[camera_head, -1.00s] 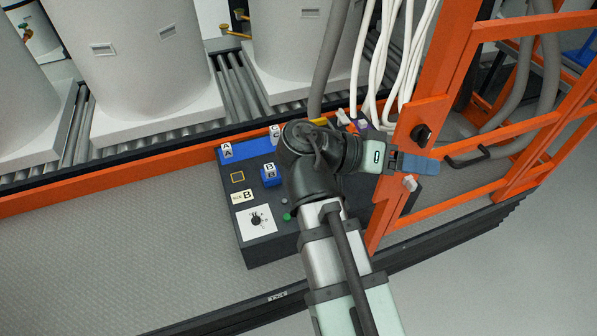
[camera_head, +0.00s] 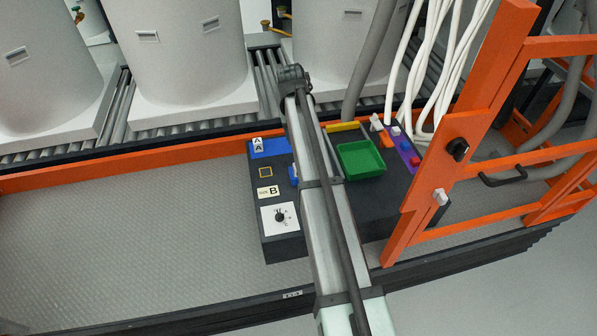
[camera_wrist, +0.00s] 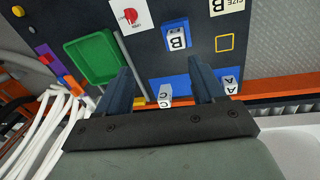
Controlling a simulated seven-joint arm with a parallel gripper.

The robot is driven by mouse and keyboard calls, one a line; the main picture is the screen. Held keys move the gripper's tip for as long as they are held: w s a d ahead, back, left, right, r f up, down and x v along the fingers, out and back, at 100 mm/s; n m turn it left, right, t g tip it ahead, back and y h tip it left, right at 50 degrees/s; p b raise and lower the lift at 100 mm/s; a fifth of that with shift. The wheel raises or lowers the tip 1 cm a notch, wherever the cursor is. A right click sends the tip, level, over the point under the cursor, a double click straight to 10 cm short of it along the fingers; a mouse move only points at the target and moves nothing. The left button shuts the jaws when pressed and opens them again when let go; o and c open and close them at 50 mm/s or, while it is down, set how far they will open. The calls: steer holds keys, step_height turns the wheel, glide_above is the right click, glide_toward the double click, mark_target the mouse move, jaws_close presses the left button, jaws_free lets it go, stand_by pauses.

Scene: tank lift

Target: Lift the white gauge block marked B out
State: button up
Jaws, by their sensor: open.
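The white block marked B (camera_wrist: 177,41) sits in a small blue holder (camera_wrist: 176,27) on the dark bench top in the wrist view. In the head view my arm covers the block, and only a sliver of its blue holder (camera_head: 293,176) shows. My gripper (camera_wrist: 159,62) is open, with nothing held between its fingers. In the wrist view block B appears beyond the fingertips, nearer the right finger; the height gap is unclear. My gripper is hidden behind my arm in the head view. A "SIZE B" label (camera_head: 268,191) lies on the bench.
White block C (camera_wrist: 165,94) shows between the fingers in the wrist view. White block A (camera_head: 257,144) stands on a blue strip at the left. A green tray (camera_head: 361,160) and coloured pieces lie right of my arm. An orange frame (camera_head: 432,145) and white cables stand farther right.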

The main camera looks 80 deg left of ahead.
steer(key=shift+n+g, duration=0.6)
steer(key=shift+g, duration=0.2)
steer(key=a+f, duration=0.1)
steer(key=f, duration=0.4)
steer(key=a+f, duration=0.1)
steer(key=f, duration=0.5)
steer(key=a+f, duration=0.1)
steer(key=f, duration=0.4)
steer(key=shift+s+f, duration=0.1)
steer(key=shift+f, duration=0.05)
steer(key=c, duration=1.2)
